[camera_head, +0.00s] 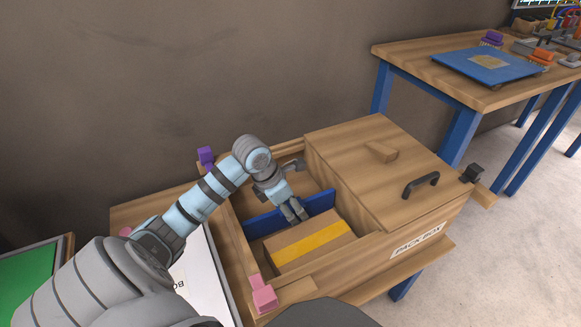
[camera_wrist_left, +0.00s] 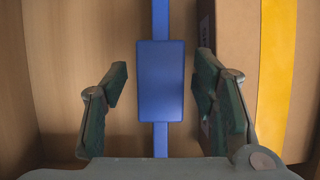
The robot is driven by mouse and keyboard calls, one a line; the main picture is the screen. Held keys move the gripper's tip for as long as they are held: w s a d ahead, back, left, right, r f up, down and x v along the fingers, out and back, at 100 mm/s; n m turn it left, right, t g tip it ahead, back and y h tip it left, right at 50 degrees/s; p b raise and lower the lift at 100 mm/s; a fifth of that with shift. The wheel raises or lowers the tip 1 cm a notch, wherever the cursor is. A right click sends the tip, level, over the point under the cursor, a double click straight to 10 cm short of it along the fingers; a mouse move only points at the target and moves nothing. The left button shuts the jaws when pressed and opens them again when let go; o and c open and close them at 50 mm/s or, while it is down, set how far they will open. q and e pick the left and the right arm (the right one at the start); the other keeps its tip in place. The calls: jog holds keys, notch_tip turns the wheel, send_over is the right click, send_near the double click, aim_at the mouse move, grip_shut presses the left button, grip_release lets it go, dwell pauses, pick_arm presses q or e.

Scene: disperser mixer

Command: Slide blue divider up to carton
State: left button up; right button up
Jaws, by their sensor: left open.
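The blue divider (camera_head: 262,226) stands across the open part of the wooden pack box, and in the left wrist view its wide blue tab (camera_wrist_left: 160,85) shows on a thin strip. The brown carton (camera_head: 336,230) with a yellow band lies beside it, and it also shows at the right of the left wrist view (camera_wrist_left: 236,35). A narrow gap separates divider and carton. My left gripper (camera_head: 294,212) is open, pointing down over the divider. In the wrist view its fingers (camera_wrist_left: 160,82) stand either side of the tab, apart from it; the right finger overlaps the carton's edge.
The pack box's wooden lid section (camera_head: 375,165) with a black handle (camera_head: 421,184) covers its right part. A pink clamp (camera_head: 263,294) and a purple clamp (camera_head: 206,156) sit at its left edge. A table with a blue mat (camera_head: 488,66) stands behind right.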

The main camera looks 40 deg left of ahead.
pick_arm(q)
jog(key=shift+r, duration=0.1)
jog(key=v, duration=1.1)
jog(key=shift+s+r, duration=0.25)
jog(key=shift+r, duration=0.1)
jog(key=shift+c, duration=0.4)
